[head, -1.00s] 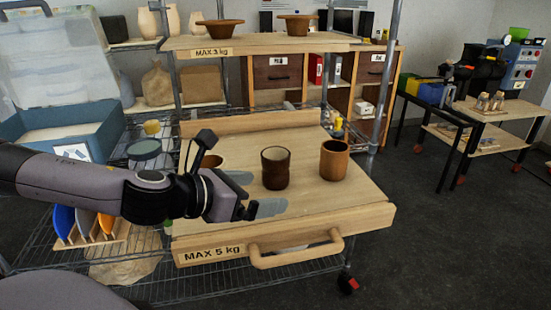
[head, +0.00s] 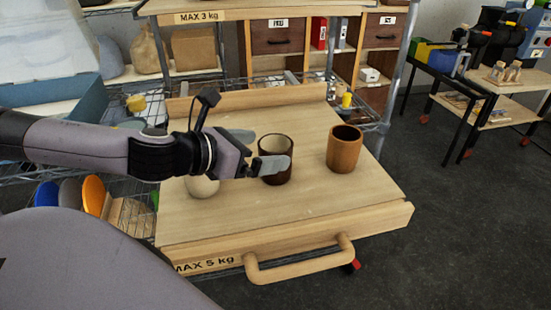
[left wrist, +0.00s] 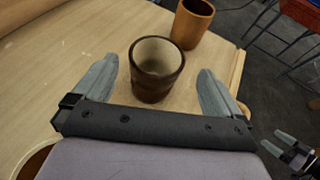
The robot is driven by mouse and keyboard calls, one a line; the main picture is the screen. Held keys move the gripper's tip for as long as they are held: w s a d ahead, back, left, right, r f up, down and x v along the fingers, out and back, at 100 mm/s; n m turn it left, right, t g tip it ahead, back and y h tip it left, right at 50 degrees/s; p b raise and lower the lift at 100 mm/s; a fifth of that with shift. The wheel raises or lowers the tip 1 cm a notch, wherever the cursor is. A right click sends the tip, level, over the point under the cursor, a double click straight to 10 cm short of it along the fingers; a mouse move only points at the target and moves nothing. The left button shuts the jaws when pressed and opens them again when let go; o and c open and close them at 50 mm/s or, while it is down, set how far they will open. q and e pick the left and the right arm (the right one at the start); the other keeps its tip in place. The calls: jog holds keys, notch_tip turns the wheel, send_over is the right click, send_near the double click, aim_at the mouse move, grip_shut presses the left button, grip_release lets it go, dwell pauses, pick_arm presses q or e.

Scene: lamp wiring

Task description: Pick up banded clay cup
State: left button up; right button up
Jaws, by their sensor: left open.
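A dark brown cup with ridged bands and a pale inside (head: 275,172) stands upright on the wooden shelf board, and I take it as the banded clay cup. It also shows in the left wrist view (left wrist: 157,75), between and slightly beyond the fingers. My left gripper (head: 270,150) is open, its grey fingers on either side of the cup; I see no clear contact. My left gripper also shows in the left wrist view (left wrist: 158,66).
A plain orange-brown cup (head: 344,149) stands to the right of the dark cup. A pale rounded vessel (head: 202,186) is partly hidden behind my left gripper. The shelf board (head: 300,205) has a front handle (head: 300,261) and free room in front of the cups.

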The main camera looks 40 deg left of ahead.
aim_at(287, 143)
pick_arm(q)
jog(key=shift+w+d+f, duration=0.2)
jog(key=shift+w, duration=0.35)
jog(key=shift+w+d+p, duration=0.1)
jog(key=shift+w+p, duration=0.7)
jog(key=shift+w, duration=0.15)
jog(key=shift+x, duration=0.8)
jog(key=shift+p+x, duration=0.3)
jog(key=shift+x, duration=0.65)
jog(key=c, duration=1.2)
